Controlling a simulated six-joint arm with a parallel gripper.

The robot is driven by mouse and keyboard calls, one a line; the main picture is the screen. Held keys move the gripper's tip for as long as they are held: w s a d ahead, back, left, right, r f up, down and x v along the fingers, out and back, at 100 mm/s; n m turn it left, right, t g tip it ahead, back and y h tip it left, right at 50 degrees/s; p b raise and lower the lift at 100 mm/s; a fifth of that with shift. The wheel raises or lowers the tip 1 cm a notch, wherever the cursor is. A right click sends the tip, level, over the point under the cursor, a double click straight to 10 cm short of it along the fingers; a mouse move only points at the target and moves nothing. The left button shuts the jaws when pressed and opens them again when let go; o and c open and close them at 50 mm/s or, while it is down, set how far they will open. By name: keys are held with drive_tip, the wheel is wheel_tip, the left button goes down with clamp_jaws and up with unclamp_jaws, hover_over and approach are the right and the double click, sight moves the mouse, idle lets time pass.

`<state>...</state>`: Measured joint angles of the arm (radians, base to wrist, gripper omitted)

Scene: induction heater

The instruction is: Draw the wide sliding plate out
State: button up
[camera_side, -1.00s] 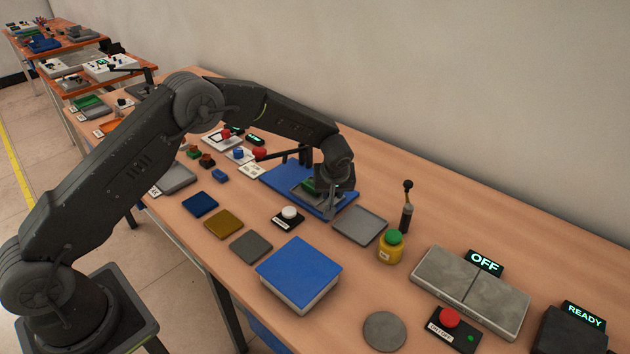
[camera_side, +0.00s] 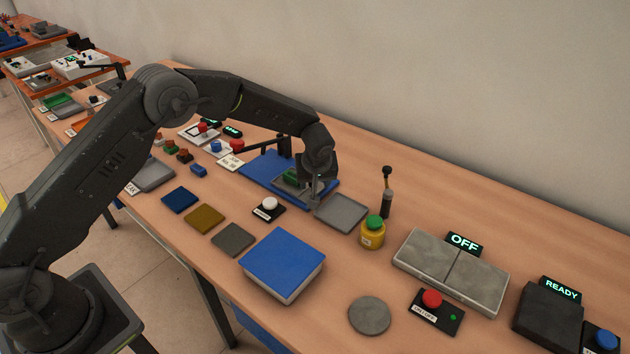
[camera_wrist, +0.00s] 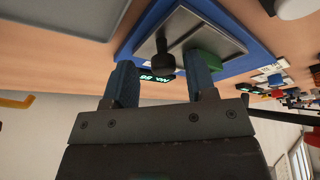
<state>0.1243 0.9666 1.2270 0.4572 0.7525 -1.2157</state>
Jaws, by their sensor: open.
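A flat grey plate (camera_side: 281,185) lies on a blue board (camera_side: 248,166); it looks like the wide sliding plate, though I cannot be certain. In the wrist view the grey plate (camera_wrist: 213,38) carries a dark upright knob (camera_wrist: 165,60) and a green block (camera_wrist: 203,64). The green block (camera_side: 290,176) also shows in the side view. My gripper (camera_wrist: 162,78) is open, low over the plate's right end (camera_side: 314,188). In the wrist view the knob appears between its two blue-grey fingers, with gaps on both sides. The gripper hides part of the plate in the side view.
A separate grey tray (camera_side: 342,212) lies just right of the blue board. A yellow pot with a green top (camera_side: 372,233) and an upright dark-handled tool (camera_side: 386,195) stand beyond it. A white button (camera_side: 269,204) and a blue-topped box (camera_side: 282,264) are nearer the front edge.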

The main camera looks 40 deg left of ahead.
drive_tip(key=v, duration=1.3)
drive_tip(key=shift+r, duration=0.2)
drive_tip(key=shift+s+d+r, duration=0.1)
drive_tip(key=s+a+r+m+t+h, duration=0.15)
drive_tip(key=s+a+r+m, duration=0.25)
drive_tip(key=s+r, duration=1.1)
drive_tip(key=s+a+f+m+h, duration=0.1)
drive_tip(key=s+m, duration=0.4)
drive_tip(key=s, duration=1.4)
drive_tip(key=shift+f+t+h, duration=0.35)
drive_tip(key=shift+f+t, duration=0.1)
drive_tip(key=shift+f, duration=0.15)
